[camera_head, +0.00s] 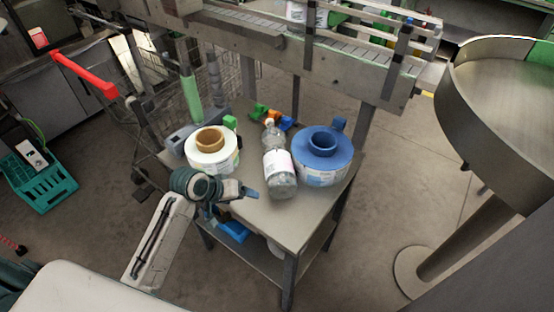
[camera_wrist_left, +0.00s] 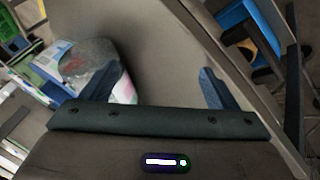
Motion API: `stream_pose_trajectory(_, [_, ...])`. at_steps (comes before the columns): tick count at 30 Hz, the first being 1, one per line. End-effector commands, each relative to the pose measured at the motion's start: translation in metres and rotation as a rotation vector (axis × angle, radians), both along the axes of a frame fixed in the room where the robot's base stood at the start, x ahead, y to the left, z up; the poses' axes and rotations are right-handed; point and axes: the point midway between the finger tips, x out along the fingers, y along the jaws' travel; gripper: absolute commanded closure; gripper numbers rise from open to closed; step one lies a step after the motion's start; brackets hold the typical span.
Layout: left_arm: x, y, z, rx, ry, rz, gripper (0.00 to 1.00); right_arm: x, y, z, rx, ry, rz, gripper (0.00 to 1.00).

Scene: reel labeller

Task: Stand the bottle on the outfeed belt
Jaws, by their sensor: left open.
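The clear bottle (camera_head: 278,165) with a white label appears to lie on its side on the small table (camera_head: 290,225), its base toward me and its neck away. My left gripper (camera_head: 232,203) is open and empty just left of the bottle's base, near the table's front edge. In the left wrist view the bottle (camera_wrist_left: 90,62) shows beside one finger of the open left gripper (camera_wrist_left: 155,85), not between the fingers. The conveyor belt (camera_head: 352,52), which I take as the outfeed belt, runs across the back above the table. My right gripper is out of view.
A white label reel (camera_head: 213,158) stands left of the bottle and a blue reel (camera_head: 322,165) close on its right. Small coloured parts (camera_head: 272,114) lie behind it. Rails edge the belt. A round metal turntable (camera_head: 505,85) stands at right.

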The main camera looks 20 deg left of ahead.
Motion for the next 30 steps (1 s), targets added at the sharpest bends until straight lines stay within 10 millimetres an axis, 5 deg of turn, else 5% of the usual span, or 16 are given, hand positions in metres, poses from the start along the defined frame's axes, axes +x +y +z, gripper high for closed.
stream_pose_trajectory(6, [0.082,0.012,0.041,-0.209,-0.017,0.109,0.19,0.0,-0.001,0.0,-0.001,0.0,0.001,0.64])
stream_pose_trajectory(10, [0.113,0.018,0.062,-0.306,-0.017,0.156,0.19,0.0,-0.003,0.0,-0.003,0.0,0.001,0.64])
stream_pose_trajectory(17, [0.136,0.02,0.075,-0.377,-0.013,0.19,0.19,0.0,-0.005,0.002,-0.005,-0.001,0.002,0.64])
stream_pose_trajectory(30, [0.165,-0.007,0.041,-0.376,-0.014,0.189,0.19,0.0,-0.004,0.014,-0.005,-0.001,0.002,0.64])
